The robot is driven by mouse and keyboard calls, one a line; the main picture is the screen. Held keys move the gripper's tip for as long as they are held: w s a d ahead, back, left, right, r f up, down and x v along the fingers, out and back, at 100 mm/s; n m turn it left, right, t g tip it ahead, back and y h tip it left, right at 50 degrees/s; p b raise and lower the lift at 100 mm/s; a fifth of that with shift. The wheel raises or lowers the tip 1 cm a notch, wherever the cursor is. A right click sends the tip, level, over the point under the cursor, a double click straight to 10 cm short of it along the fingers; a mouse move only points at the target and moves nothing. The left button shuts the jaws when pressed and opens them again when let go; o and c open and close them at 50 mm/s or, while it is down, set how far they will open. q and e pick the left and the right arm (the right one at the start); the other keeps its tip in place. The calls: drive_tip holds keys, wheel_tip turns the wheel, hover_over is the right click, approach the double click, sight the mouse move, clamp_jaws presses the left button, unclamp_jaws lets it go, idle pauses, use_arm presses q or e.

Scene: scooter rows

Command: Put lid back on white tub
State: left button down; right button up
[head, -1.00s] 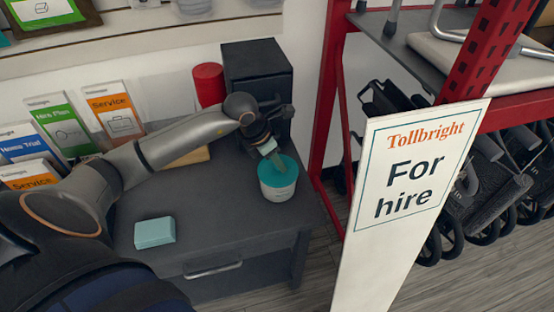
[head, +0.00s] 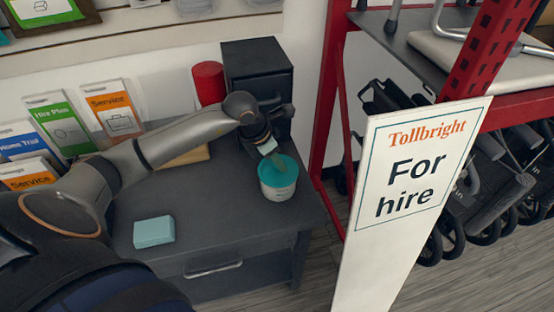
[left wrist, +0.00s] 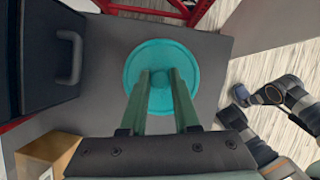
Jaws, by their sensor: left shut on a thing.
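The white tub (head: 277,190) stands upright on the grey desk near its right end. Its round teal lid (head: 285,170) is at the tub's mouth, and I cannot tell whether it is fully seated. My left gripper (head: 273,155) comes down from above and is shut on the lid's raised grip. In the left wrist view the lid (left wrist: 160,50) lies flat beyond the fingers (left wrist: 160,80) and hides the tub. A dark arm of mine shows at the right of that view, its end (left wrist: 243,95) too small to read.
The grey desk (head: 215,215) also holds a pale teal block (head: 154,232), a red cylinder (head: 208,83), a black cabinet (head: 257,75) close behind the tub, and leaflet stands (head: 112,110). A tall sign (head: 405,190) and red rack (head: 330,120) are to the right.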

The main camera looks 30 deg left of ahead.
use_arm(q)
drive_tip(key=shift+c, duration=0.4)
unclamp_jaws()
idle(0.4)
drive_tip(key=shift+r, duration=0.15)
drive_tip(key=shift+r+p, duration=2.3)
drive_tip(key=shift+r, duration=1.1)
clamp_jaws()
